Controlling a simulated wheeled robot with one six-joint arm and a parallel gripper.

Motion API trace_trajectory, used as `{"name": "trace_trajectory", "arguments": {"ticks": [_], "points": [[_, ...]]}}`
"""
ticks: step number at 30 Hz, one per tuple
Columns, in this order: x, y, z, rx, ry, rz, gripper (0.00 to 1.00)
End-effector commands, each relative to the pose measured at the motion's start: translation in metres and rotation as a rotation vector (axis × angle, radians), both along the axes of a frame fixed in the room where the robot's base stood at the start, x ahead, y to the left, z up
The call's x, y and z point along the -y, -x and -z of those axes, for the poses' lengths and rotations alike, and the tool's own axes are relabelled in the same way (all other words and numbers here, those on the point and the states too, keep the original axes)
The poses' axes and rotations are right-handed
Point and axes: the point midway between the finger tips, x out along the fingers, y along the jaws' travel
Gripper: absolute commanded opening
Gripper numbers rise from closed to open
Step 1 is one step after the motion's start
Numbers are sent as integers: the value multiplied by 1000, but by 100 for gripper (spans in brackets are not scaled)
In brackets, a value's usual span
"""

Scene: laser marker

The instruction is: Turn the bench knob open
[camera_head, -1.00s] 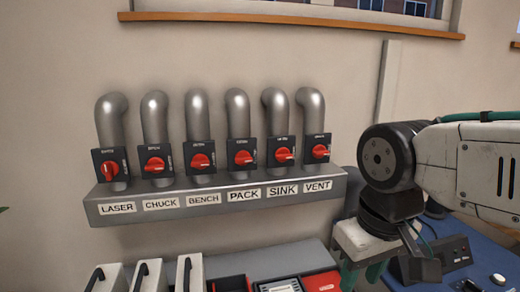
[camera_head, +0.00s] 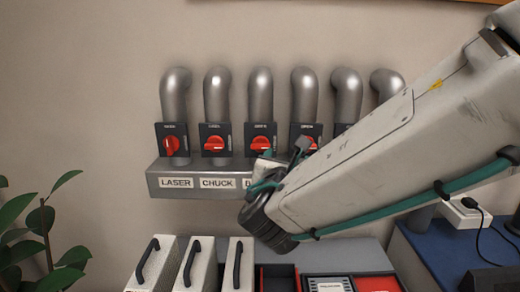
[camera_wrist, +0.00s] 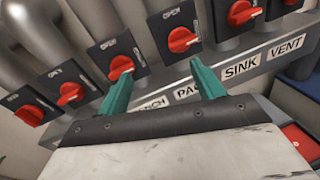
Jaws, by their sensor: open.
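The bench knob is a red rotary handle on a dark square panel, third from the left in the row. It shows in the head view (camera_head: 259,143), partly close to my arm's outline, with its handle roughly sideways. In the wrist view the bench knob (camera_wrist: 120,67) lies just beyond the tip of the left green finger. My gripper (camera_wrist: 158,68) is open and empty, its fingers spread. The right finger's tip is in front of the shelf near the pack knob (camera_wrist: 182,40). The BENCH label is partly hidden by my arm and fingers.
Laser (camera_head: 172,143) and chuck (camera_head: 214,143) knobs sit to the left on the same shelf (camera_head: 158,185); the laser handle is closer to upright. Grey pipes rise behind.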

Motion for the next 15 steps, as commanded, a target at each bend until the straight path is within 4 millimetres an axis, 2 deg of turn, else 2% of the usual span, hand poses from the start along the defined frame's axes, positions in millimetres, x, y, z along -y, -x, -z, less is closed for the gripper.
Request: {"name": "trace_trajectory", "arguments": {"ticks": [1,3,5,8,15], "points": [[-23,0,4,7,54,-70,67],[-45,1,5,21,109,-138,67],[-56,1,6,29,137,-171,67],[-62,-6,6,34,154,-190,67],[-59,-45,6,34,152,-186,67]]}}
